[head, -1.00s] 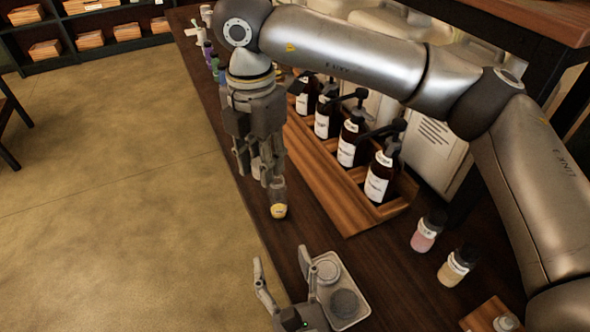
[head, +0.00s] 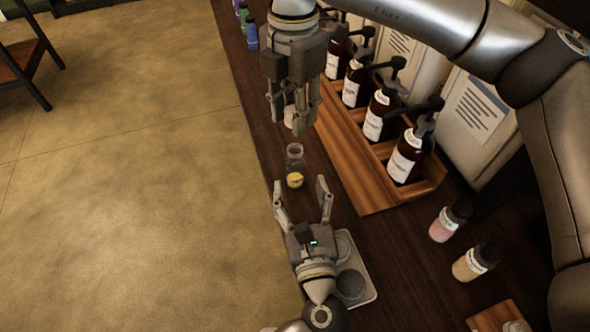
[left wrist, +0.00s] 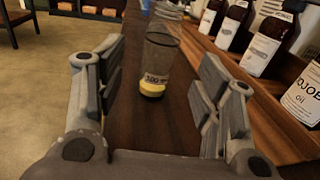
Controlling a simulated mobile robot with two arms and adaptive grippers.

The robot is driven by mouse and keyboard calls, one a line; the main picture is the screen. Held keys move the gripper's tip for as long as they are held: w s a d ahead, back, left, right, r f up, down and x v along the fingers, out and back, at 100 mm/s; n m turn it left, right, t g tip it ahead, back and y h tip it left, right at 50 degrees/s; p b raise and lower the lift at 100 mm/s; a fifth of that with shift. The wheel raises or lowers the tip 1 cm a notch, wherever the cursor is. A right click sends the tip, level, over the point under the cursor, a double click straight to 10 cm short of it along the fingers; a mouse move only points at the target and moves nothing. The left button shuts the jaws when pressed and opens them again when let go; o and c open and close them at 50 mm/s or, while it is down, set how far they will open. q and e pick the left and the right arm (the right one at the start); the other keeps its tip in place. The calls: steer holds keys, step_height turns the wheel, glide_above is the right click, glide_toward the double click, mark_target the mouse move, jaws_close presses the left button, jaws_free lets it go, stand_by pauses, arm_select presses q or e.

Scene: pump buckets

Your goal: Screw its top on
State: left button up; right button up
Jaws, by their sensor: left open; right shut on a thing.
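A clear glass jar (head: 294,172) with yellow stuff in its bottom stands upright on the dark bench. Its mouth looks open and bare in the left wrist view (left wrist: 158,72). My left gripper (head: 302,192) is open just in front of the jar, its fingers spread to either side and apart from it; they frame it in the left wrist view (left wrist: 162,92). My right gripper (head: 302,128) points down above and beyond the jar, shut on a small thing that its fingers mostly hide. I cannot make out whether that is the top.
A wooden rack (head: 358,182) with several dark pump bottles stands right of the jar. A pale tray (head: 370,290) with round discs lies beside my left gripper. Two small dark-capped jars, pink (head: 443,228) and beige (head: 470,265), stand at the right. The bench drops off to the left.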

arm_select(q)
steer(key=w, duration=0.4)
steer(key=w+a, duration=0.1)
steer(key=w, duration=0.2)
jaws_close()
arm_select(e)
glide_above(295, 149)
steer(key=shift+f, duration=2.55)
